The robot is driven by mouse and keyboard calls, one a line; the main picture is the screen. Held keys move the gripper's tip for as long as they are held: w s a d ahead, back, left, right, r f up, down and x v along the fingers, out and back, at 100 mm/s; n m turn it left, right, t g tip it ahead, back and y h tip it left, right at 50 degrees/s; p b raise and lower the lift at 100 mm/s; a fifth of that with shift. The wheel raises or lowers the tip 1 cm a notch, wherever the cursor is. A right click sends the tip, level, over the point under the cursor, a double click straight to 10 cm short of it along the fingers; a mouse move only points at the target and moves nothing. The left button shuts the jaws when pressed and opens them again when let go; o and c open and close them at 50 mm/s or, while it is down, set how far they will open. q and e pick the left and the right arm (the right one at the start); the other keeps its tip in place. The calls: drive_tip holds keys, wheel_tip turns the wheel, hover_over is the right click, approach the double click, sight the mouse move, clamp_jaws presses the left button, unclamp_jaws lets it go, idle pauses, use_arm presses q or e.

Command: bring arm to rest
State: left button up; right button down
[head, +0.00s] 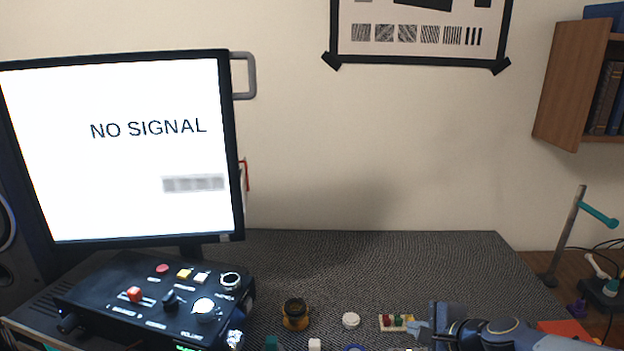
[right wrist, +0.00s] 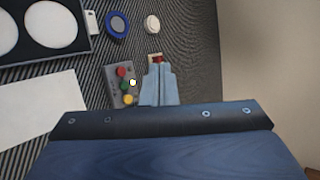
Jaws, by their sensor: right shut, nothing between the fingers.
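My right gripper (head: 416,328) comes in from the lower right of the head view, low over the right part of the dark textured mat (head: 450,255). In the right wrist view its pale blue fingers (right wrist: 158,66) are together with nothing held between them. A small cream block with red on it (right wrist: 155,57) shows just beyond the fingertips; I cannot tell whether they touch it. My left gripper is in neither view.
A small board with coloured pieces (head: 390,323), a white round cap (head: 351,320) and an amber-and-black ring part (head: 295,314) lie near the right gripper. A black control box (head: 150,300) and a monitor (head: 120,150) stand left. The mat's back middle is clear.

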drive_tip(key=s+a+r+n+g+y+p, duration=0.1)
drive_tip(key=s+a+r+n+y, duration=0.15)
drive_tip(key=s+r+n, duration=0.45)
drive_tip(key=s+d+f+n+g+h+p, duration=0.1)
drive_tip(key=s+f+n+g+h+p, duration=0.1)
drive_tip(key=s+n, duration=0.7)
drive_tip(key=s+f+g, duration=0.1)
drive_tip(key=s, duration=0.6)
drive_tip(key=shift+d+f, duration=0.15)
drive_tip(key=shift+f, duration=0.15)
drive_tip(key=shift+s+h, duration=0.1)
drive_tip(key=shift+h, duration=0.15)
